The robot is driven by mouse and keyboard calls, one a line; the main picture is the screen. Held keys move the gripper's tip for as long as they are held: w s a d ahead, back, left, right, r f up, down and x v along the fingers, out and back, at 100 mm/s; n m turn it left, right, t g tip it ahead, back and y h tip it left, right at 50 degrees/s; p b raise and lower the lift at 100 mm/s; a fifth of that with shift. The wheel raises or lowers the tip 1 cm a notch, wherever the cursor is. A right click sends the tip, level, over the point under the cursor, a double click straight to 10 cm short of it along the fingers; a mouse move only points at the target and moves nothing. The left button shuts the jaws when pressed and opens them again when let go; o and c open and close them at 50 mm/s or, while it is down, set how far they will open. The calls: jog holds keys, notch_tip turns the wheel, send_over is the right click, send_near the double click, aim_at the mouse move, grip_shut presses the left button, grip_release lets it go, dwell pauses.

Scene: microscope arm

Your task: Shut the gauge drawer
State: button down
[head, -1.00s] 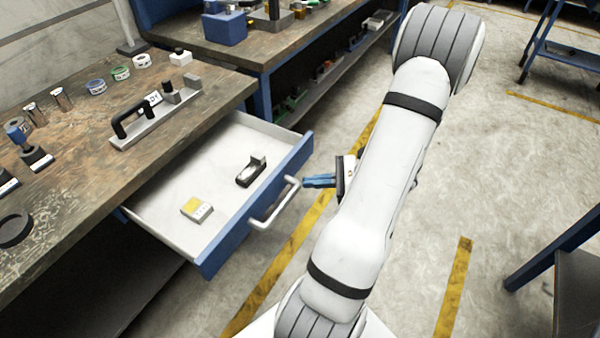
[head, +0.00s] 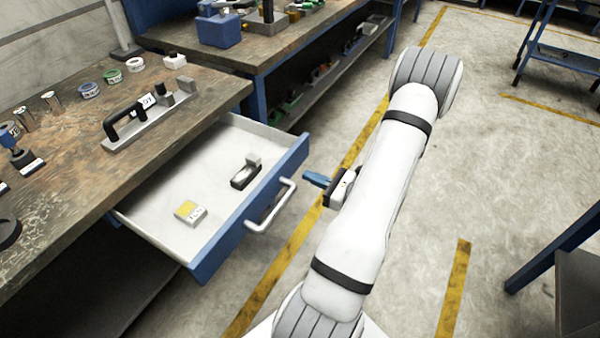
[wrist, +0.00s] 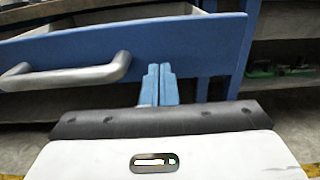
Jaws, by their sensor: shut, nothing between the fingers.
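The gauge drawer (head: 150,212) is pulled well out from under the wooden workbench, with a white inside and a blue front (head: 225,237). A silver bar handle (head: 270,207) sits on that front; it also shows at the left in the wrist view (wrist: 70,76). A yellow-and-white box (head: 190,212) and a dark gauge block (head: 245,173) lie in the drawer. My gripper (head: 308,178) is shut and empty, just outside the drawer front and near its far end. In the wrist view its blue fingers (wrist: 159,70) are together in front of the blue panel, right of the handle. I cannot tell whether they touch it.
The workbench top (head: 60,185) carries a black-handled gauge (head: 145,118), several tape rolls and small tools. A second bench (head: 265,50) stands behind. Floor right of my arm is clear, up to a blue-legged table (head: 570,270) at the right edge.

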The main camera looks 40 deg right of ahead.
aim_at(290, 168)
jog(key=shift+x, duration=1.95)
jog(key=shift+w, duration=0.1)
